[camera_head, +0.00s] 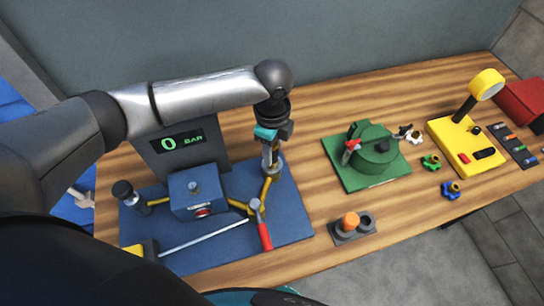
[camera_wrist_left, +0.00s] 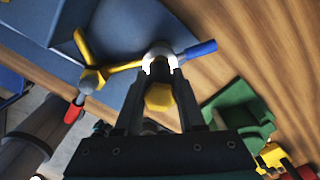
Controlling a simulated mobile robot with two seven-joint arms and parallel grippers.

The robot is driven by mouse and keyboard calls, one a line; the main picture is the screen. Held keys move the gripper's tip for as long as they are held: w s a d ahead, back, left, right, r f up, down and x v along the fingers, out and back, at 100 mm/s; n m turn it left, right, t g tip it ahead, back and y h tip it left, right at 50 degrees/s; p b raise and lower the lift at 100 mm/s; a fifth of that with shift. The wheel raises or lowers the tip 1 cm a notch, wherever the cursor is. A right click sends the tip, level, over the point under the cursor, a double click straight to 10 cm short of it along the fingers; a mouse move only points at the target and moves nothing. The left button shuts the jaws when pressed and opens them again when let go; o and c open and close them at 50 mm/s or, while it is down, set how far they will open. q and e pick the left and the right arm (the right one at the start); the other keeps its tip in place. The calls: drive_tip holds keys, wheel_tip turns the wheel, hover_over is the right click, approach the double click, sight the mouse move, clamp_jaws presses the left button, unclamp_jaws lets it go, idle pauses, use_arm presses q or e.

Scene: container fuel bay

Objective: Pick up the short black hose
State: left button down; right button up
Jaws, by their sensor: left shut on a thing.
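My left gripper (camera_head: 271,158) points down at the back right of the blue mat (camera_head: 290,215). In the left wrist view (camera_wrist_left: 160,85) its fingers are shut on a piece with a brass hexagonal end (camera_wrist_left: 159,98). That piece is in line with a silver fitting (camera_wrist_left: 157,55) with a blue lever (camera_wrist_left: 200,48) beside it; I cannot tell whether they touch. I cannot clearly make out a short black hose; whether the held piece is part of it is hidden by the fingers. My right gripper is not in view.
On the mat are a blue box (camera_head: 196,192), brass pipes and a red-handled valve (camera_head: 264,232). A display (camera_head: 180,143) reading 0 BAR stands behind. To the right are a dark holder (camera_head: 343,237) with an orange plug, a green fixture (camera_head: 372,165), small fittings (camera_head: 431,161) and a yellow device (camera_head: 465,145).

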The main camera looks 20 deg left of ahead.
use_arm(q)
drive_tip(key=shift+r, duration=0.1)
wheel_tip(320, 180, up, 20)
drive_tip(key=shift+p, duration=0.45)
idle(0.3)
wheel_tip(320, 180, up, 5)
drive_tip(key=p, duration=0.6)
idle(0.6)
